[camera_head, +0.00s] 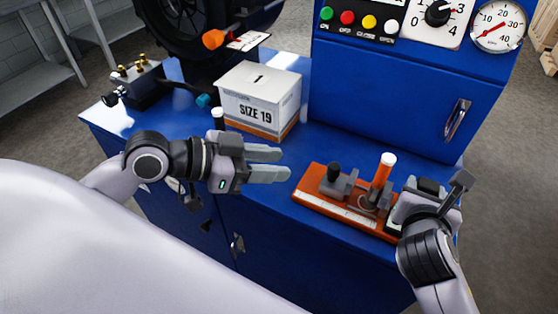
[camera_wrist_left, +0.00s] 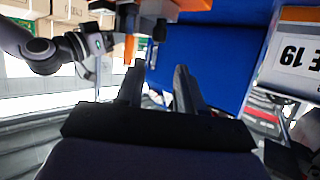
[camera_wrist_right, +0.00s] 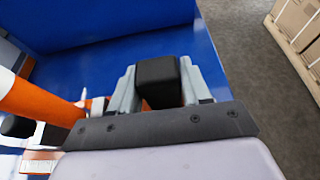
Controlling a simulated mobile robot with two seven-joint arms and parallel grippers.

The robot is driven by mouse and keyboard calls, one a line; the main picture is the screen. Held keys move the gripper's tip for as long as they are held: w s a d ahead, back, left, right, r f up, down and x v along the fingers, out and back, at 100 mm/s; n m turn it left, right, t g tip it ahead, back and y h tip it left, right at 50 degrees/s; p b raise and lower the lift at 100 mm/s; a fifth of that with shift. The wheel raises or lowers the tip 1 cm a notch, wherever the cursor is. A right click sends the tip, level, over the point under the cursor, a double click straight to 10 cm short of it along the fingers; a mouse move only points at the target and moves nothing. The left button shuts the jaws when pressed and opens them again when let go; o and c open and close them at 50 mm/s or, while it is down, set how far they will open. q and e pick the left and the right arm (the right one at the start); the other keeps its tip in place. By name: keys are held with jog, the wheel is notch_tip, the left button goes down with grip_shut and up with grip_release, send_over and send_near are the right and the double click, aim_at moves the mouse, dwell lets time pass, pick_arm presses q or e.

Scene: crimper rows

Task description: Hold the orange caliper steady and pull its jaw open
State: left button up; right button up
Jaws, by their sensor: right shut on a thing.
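The orange caliper (camera_head: 312,201) lies on the blue bench top, with a pale scale strip along its near edge. A dark knob on a grey block (camera_head: 338,184) stands toward its left end. An orange post with a white top (camera_head: 383,172) rises right of that; the post also shows in the right wrist view (camera_wrist_right: 42,103). My right gripper (camera_wrist_right: 158,78) is shut on a black block (camera_wrist_right: 157,72) at the caliper's right end. My left gripper (camera_head: 287,165) is open and empty, left of the caliper and apart from it.
A white box marked SIZE 19 (camera_head: 262,95) stands behind my left gripper. A blue cabinet with a control panel (camera_head: 400,90) rises behind the caliper. A black device with brass fittings (camera_head: 133,82) sits at the far left. Bare bench lies between box and caliper.

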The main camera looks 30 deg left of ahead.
jog(key=o, duration=1.2)
jog(key=shift+o, duration=0.2)
